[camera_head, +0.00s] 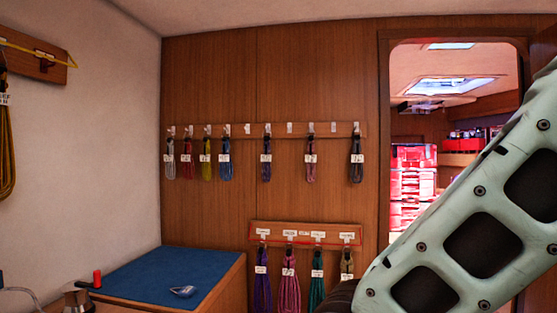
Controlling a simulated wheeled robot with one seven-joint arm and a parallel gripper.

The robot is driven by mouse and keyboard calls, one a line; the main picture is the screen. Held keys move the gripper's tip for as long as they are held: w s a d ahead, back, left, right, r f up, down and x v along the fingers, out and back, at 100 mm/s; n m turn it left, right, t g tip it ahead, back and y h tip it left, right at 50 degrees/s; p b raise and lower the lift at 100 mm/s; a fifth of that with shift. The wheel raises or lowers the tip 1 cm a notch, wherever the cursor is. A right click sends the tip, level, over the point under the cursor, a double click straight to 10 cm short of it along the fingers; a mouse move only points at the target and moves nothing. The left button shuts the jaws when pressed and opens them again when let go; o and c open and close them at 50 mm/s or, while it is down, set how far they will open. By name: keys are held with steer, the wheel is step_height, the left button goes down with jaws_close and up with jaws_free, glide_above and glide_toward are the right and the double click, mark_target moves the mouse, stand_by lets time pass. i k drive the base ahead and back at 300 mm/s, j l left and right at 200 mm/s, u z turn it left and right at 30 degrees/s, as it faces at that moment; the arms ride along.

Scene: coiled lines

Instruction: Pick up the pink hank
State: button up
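A bright pink hank (289,290) with a white tag hangs on the lower wooden rack (262,228), second from the left. Its lower end is cut off by the picture's bottom edge. A purple hank (262,290) hangs to its left and a teal hank (317,278) to its right. A duller mauve-pink hank (310,171) hangs on the upper rack (275,130). My gripper is out of view; only a pale green link of my arm crosses the right side, so I cannot see how the gripper stands to the pink hank.
An olive hank (347,262) hangs at the lower rack's right end, close to my arm. Several other hanks hang on the upper rack. A blue-topped counter (150,272) stands left with a small grey object (182,291) on it. A doorway opens at right, partly behind my arm.

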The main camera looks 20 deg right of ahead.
mark_target(311, 159)
steer(key=i+l+u, duration=0.25)
steer(key=l+u, duration=0.2)
steer(key=l, duration=0.2)
steer(key=i+l+u, duration=0.25)
steer(key=l, duration=0.15)
steer(key=k, duration=0.1)
